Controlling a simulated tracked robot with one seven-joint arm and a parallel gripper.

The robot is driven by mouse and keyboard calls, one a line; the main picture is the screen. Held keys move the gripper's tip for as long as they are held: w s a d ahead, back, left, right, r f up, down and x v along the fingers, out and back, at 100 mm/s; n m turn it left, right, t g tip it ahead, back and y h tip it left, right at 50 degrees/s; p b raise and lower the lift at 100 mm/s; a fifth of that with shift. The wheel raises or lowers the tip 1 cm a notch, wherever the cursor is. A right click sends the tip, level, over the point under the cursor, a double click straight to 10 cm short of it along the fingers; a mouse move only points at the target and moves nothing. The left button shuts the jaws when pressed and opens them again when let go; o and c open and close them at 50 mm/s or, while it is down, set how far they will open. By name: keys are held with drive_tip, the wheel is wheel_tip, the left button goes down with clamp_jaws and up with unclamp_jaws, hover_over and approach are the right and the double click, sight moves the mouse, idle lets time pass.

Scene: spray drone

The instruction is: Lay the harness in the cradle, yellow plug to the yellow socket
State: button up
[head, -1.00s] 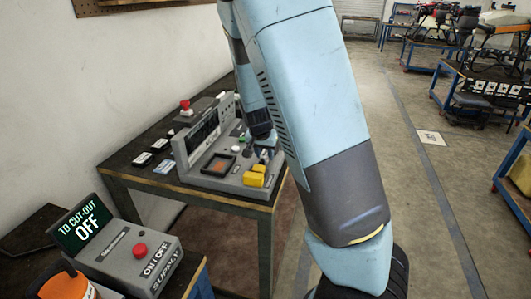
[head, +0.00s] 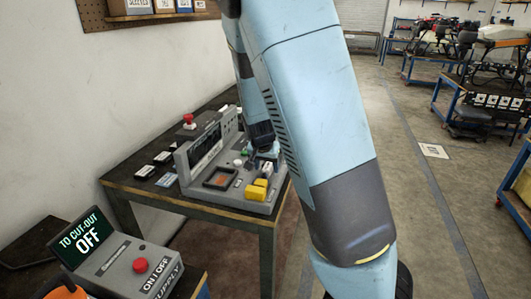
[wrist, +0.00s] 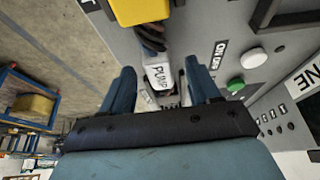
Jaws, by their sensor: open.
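My gripper (wrist: 159,68) is open, its two blue fingers either side of a white piece marked PUMP (wrist: 158,77). I cannot tell whether the fingers touch it. Dark reddish wires run from this piece to a yellow block (wrist: 142,10) at the top of the wrist view. In the head view my gripper (head: 264,153) points down over the right part of a grey test fixture (head: 228,192). Two yellow blocks (head: 256,191) sit at the fixture's front right corner. I cannot tell which is plug or socket; the cradle is not clearly made out.
The fixture stands on a dark table (head: 190,201) with an emergency-stop box (head: 188,122) behind and small dark cards on its left. A supply box (head: 135,262) with a red button and an OFF display stands at lower left. A green button (wrist: 235,85) lies right of my fingers.

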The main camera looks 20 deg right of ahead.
drive_tip(key=v, duration=1.1)
idle(0.3)
drive_tip(key=s+d+r+n, duration=0.1)
drive_tip(key=s+r, duration=0.3)
drive_tip(key=s, duration=0.4)
drive_tip(key=s+d+r+n+t+y, duration=0.1)
drive_tip(key=s+r+n, duration=0.2)
drive_tip(key=s, duration=0.6)
drive_tip(key=s+r+n+t+y, duration=0.1)
drive_tip(key=s+r+n, duration=0.1)
drive_tip(key=s+r, duration=0.4)
drive_tip(key=shift+s+d+r+n, duration=0.35)
drive_tip(key=shift+s+d+n, duration=0.05)
drive_tip(key=shift+s, duration=0.75)
drive_tip(key=shift+w, duration=0.1)
drive_tip(key=shift+c, duration=0.3)
